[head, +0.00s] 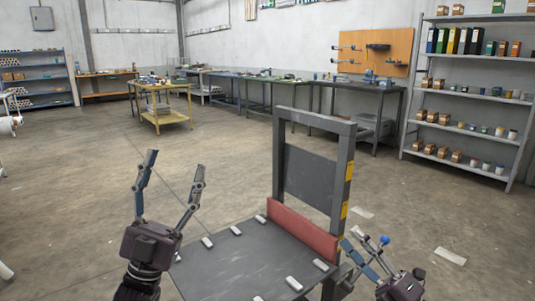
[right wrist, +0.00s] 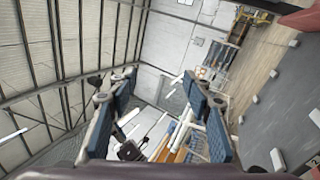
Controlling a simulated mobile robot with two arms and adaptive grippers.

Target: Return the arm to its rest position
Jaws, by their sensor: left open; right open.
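The press (head: 281,117) stands in front of me, with a grey upright frame, yellow labels, a red bar (head: 303,230) and a dark flat bed (head: 225,270) lined with several small white blocks. My left gripper (head: 175,162) is open and empty, raised at the left of the bed with its fingers pointing up. My right gripper (head: 362,240) is at the lower right, beside the frame's right post. In the right wrist view (right wrist: 158,78) its fingers are spread with nothing between them.
A shelf (head: 424,98) with boxes and binders stands at the right. Workbenches (head: 290,83) line the back wall, with a yellow-framed table (head: 160,84) before them and a blue shelf (head: 35,68) at the far left. The floor around the press is mostly clear.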

